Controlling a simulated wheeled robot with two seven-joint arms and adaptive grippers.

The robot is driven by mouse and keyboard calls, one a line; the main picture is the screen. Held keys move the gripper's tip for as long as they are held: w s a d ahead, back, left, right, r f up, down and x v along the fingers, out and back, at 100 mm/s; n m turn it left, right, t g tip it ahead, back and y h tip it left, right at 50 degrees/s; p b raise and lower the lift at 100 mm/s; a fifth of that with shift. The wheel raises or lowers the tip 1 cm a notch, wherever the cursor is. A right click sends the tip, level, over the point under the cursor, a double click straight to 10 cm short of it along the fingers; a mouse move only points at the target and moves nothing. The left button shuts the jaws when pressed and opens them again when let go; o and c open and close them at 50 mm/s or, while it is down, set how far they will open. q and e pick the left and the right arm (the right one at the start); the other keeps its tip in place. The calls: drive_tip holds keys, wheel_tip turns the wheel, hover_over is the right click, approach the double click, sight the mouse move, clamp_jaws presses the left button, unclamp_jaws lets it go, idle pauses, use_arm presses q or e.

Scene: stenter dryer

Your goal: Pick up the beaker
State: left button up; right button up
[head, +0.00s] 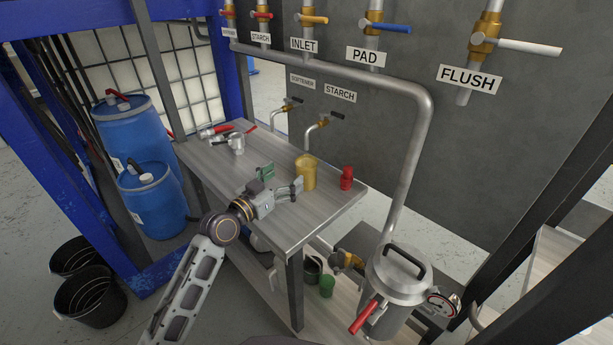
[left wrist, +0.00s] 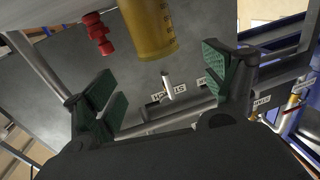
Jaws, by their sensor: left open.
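The yellow beaker (head: 306,173) stands upright on the grey tabletop (head: 233,190), near its right end. It also shows in the left wrist view (left wrist: 150,28), upside down, with graduation marks on its wall and its far end cut off by the top edge. My left gripper (head: 280,182) is open and empty, just left of the beaker in the head view. In the left wrist view its green-padded fingers (left wrist: 165,88) are spread wide, and the beaker lies beyond the gap between them. They appear apart from it. My right gripper is in neither view.
A small red object (head: 346,177) stands right of the beaker. A metal jug (head: 237,143) and red-handled tools (head: 216,130) are at the table's far left. Taps (head: 322,121) overhang the back edge. A lidded metal pot (head: 398,275) and green cup (head: 327,286) are lower right.

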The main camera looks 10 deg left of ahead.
sight(306, 162)
use_arm(q)
drive_tip(key=shift+x, duration=2.65)
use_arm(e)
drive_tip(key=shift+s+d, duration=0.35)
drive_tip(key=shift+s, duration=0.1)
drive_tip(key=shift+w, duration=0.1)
use_arm(q)
drive_tip(key=shift+w, duration=0.15)
drive_tip(key=shift+p+x, duration=0.3)
drive_tip(key=shift+x, duration=1)
drive_tip(key=shift+w+d+f, duration=0.25)
drive_tip(key=shift+w+d, duration=0.35)
drive_tip(key=shift+w, duration=0.4)
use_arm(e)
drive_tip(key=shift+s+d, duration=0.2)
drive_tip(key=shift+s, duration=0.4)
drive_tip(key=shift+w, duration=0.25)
